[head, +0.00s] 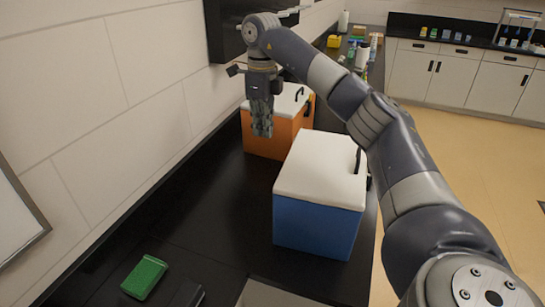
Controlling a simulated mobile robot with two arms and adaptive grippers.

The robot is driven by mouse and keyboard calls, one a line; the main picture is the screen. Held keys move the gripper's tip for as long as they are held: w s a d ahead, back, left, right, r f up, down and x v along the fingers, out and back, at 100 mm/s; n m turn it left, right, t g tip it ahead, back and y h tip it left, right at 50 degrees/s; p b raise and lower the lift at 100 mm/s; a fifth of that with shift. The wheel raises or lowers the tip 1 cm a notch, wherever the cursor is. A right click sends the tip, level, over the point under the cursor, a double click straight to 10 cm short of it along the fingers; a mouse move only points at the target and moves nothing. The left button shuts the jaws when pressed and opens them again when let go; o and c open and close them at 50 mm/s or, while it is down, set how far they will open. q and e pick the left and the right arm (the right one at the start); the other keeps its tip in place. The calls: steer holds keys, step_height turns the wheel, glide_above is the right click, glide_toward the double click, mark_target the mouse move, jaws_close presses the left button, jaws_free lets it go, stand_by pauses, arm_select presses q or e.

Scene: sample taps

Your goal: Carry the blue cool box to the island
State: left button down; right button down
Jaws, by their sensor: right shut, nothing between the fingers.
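The blue cool box (312,229) stands upright on the black counter in the head view, with its white lid (322,168) closed. A dark handle (358,161) shows at its right side, partly hidden by my right arm. My right gripper (262,132) points down, shut and empty, in front of the orange cool box (268,155) in the picture, up and left of the blue one. It appears apart from the blue box. My left gripper is not in view. I cannot pick out the island for certain.
The orange box has a white lid and dark handle. A green case (145,277) lies on the counter (200,220) at the lower left. Bottles and a yellow item (333,41) stand farther along. White cabinets (450,78) line the back, with open tan floor (480,160) before them.

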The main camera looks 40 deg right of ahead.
steer(key=s+d+f+p, duration=0.2)
steer(key=s+f+p, duration=0.1)
steer(key=f, duration=0.6)
steer(key=shift+s+f+p, duration=0.35)
steer(key=shift+s, duration=0.1)
steer(key=shift+w, duration=0.1)
